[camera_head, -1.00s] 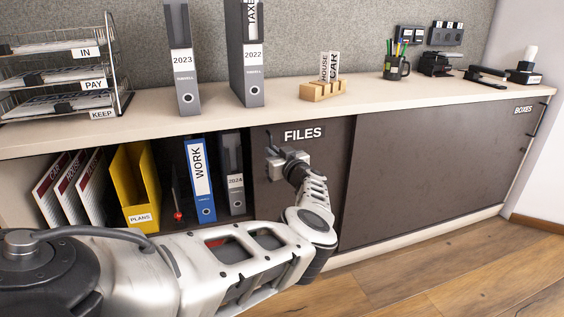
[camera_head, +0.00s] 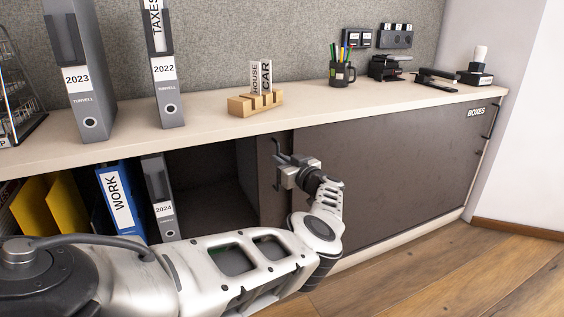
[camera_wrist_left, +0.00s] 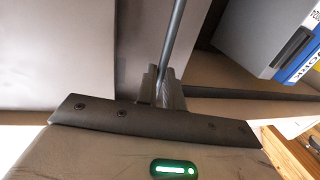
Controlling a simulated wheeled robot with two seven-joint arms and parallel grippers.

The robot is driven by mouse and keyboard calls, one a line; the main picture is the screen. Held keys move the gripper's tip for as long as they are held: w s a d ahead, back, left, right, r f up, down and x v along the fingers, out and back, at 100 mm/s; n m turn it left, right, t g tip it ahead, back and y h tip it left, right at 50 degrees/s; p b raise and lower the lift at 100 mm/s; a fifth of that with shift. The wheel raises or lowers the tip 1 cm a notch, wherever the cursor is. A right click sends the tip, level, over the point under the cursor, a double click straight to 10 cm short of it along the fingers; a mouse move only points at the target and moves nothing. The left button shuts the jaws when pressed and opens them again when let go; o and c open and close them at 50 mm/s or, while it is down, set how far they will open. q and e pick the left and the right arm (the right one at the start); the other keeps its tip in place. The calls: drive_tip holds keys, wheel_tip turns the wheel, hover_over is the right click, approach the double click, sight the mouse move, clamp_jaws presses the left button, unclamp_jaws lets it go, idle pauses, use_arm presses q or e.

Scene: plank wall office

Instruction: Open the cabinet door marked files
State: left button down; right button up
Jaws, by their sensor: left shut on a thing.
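The dark brown files door (camera_head: 272,205) is a sliding panel in the low cabinet. Only a narrow strip of it shows, left of the boxes door (camera_head: 400,160); the rest is overlapped by that door and its FILES lettering is out of sight. My left gripper (camera_head: 285,168) is at this strip, shut on the door's thin dark handle (camera_head: 276,146). In the left wrist view the handle (camera_wrist_left: 174,42) runs up from between the jaws. An open dark compartment (camera_head: 210,190) shows left of the door. My right gripper is not in view.
A blue WORK binder (camera_head: 121,200) and a grey 2024 binder (camera_head: 159,195) stand in the open part, left of the empty space. The cabinet top holds binders, a wooden block (camera_head: 255,103) and a pen mug (camera_head: 342,74).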

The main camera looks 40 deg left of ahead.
use_arm(q)
drive_tip(key=shift+s+a+r, duration=0.1)
drive_tip(key=shift+a+r, duration=0.1)
drive_tip(key=shift+a, duration=0.05)
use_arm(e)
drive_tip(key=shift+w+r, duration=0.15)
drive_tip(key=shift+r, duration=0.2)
use_arm(q)
drive_tip(key=c, duration=1.5)
unclamp_jaws()
drive_tip(key=shift+c, duration=0.2)
drive_tip(key=shift+f, duration=0.1)
drive_tip(key=shift+d, duration=0.2)
